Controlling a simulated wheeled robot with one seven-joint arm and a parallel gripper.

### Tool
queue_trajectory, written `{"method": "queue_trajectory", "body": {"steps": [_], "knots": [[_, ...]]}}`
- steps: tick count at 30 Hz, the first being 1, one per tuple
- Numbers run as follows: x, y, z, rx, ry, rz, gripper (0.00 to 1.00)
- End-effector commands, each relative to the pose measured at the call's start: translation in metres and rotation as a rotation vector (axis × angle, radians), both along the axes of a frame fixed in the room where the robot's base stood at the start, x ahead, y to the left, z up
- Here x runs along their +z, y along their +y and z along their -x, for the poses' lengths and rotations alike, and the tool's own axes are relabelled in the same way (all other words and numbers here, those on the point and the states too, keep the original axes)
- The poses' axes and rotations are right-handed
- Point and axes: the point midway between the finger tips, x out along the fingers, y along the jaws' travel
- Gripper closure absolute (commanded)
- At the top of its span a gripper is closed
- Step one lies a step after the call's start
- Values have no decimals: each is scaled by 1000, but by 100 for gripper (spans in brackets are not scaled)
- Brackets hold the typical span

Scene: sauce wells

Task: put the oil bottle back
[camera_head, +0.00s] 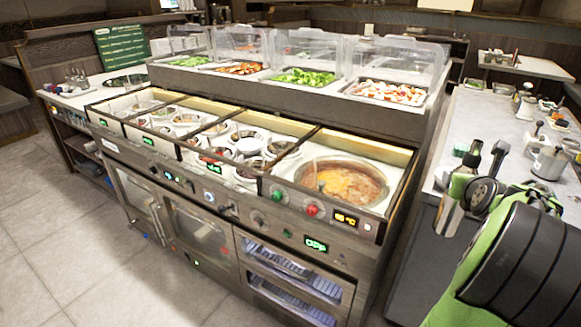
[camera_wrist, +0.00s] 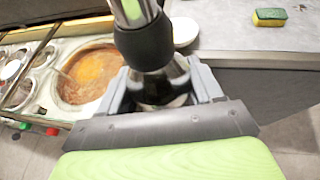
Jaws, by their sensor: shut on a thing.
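In the wrist view the bottle (camera_wrist: 160,92) sits between the two grey fingers of my gripper (camera_wrist: 162,86). Its dark collar and shiny neck point toward the camera. My green and black arm hides part of the counter behind. I cannot tell which spot the bottle belongs to.
A heated buffet (camera_head: 300,215) with several sauce wells stands at the left; a large round well of orange sauce (camera_head: 345,182) is nearest. The right counter (camera_head: 457,112) bears several containers and bottles. A yellow-green sponge (camera_wrist: 270,17) lies on a counter. The tiled floor (camera_head: 60,265) is clear.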

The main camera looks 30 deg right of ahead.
Motion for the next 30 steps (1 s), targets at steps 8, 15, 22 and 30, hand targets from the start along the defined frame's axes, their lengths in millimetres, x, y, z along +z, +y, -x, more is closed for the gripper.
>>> {"method": "queue_trajectory", "body": {"steps": [8, 15, 22, 30], "knots": [[-24, 54, -19, 206, -1, -4, 94], [-49, 114, -40, 436, -3, -5, 94], [-87, 205, -74, 787, -8, -11, 94], [-132, 314, -112, 1209, -5, -6, 94]]}}
